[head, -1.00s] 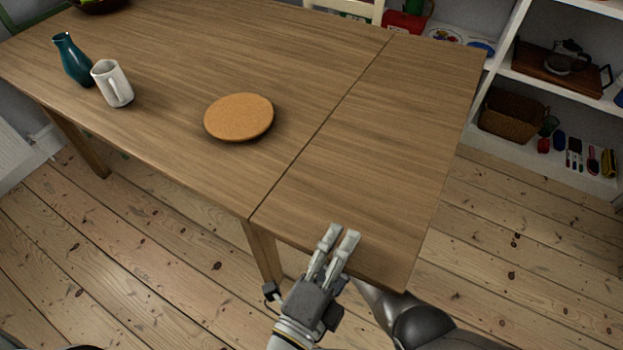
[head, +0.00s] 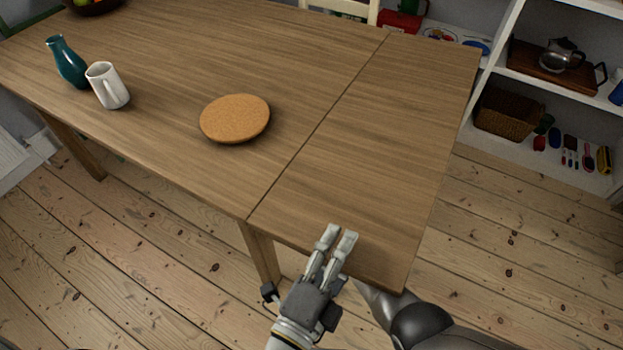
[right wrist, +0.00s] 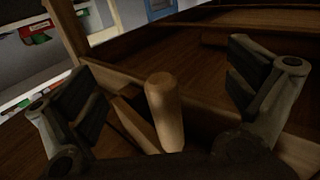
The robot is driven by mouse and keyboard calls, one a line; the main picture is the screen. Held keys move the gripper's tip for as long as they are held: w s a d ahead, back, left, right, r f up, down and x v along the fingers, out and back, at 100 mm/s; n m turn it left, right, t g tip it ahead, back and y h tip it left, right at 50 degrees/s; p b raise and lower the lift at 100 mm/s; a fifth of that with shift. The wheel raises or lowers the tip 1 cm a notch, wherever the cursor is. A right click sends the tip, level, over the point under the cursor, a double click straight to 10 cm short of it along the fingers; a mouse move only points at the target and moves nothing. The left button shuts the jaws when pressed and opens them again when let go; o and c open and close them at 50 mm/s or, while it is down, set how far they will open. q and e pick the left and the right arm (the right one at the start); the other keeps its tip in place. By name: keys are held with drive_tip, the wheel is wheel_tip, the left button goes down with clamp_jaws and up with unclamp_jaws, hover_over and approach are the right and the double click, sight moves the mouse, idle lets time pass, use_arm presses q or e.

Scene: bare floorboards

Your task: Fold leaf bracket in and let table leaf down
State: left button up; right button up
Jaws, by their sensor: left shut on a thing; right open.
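The wooden table leaf (head: 385,150) is level with the main tabletop (head: 200,60), with a thin seam between them. My left gripper (head: 337,238) is at the leaf's near edge, shut on it, its pale fingers showing over the top. My right gripper is hidden below the leaf in the head view. In the right wrist view my right gripper (right wrist: 165,92) is open under the table. A light wooden peg (right wrist: 164,105), apparently on the leaf bracket (right wrist: 135,122), stands between its fingers, with space on both sides. The rest of the bracket is partly hidden and dark.
A cork mat (head: 235,118), a white mug (head: 107,86) and a teal vase (head: 67,62) are on the main top, clear of the leaf. A table leg (head: 260,252) stands below the seam. Shelves (head: 545,80) stand at the right. Floorboards right of the leaf are clear.

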drive_tip(key=a+r, duration=0.2)
drive_tip(key=a, duration=0.1)
drive_tip(key=s+d+f, duration=0.3)
drive_tip(key=s, duration=0.3)
drive_tip(key=shift+s+f, duration=0.2)
drive_tip(key=shift+s, duration=0.15)
drive_tip(key=shift+c, duration=0.2)
drive_tip(key=s+d+r, duration=0.3)
drive_tip(key=s+d, duration=0.2)
drive_tip(key=shift+x, duration=5.65)
